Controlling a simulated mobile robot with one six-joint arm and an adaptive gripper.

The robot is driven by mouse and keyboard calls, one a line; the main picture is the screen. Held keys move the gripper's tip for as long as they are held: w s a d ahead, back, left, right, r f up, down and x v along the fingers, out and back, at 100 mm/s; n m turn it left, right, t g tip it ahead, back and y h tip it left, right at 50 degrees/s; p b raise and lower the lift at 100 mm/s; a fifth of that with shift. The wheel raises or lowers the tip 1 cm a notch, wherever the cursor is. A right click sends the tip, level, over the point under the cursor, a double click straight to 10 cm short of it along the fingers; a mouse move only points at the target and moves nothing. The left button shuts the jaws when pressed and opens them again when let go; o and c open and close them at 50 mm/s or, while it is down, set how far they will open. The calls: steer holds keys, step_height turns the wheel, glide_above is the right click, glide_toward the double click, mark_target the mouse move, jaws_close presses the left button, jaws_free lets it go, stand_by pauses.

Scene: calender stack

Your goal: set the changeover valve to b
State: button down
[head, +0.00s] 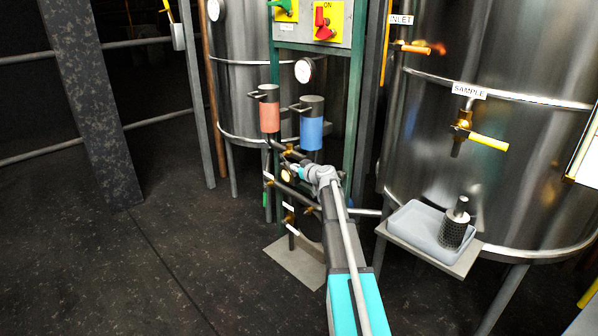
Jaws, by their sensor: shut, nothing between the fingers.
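A red canister (269,115) and a blue canister (311,133) hang side by side on a green-framed stand. Below them is dark pipework with small brass valves (289,217) and small white labels too small to read. I cannot tell which fitting is the changeover valve or how its handle points; my arm covers part of this area. My gripper (290,166) is at the pipework just below the canisters, small and partly hidden by my wrist. It is shut and holds nothing that I can see. Whether it touches a handle is unclear.
A panel with green and red switches (325,21) is above the canisters. At right, a steel tank (440,140) has a yellow-handled sample tap (488,142) and a shelf with a grey tray (413,224). A dark post (90,100) stands at left. The left floor is clear.

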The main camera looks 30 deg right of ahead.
steer(key=shift+w+f+b, duration=0.6)
steer(key=shift+f+b, duration=0.1)
steer(key=shift+f, duration=0.25)
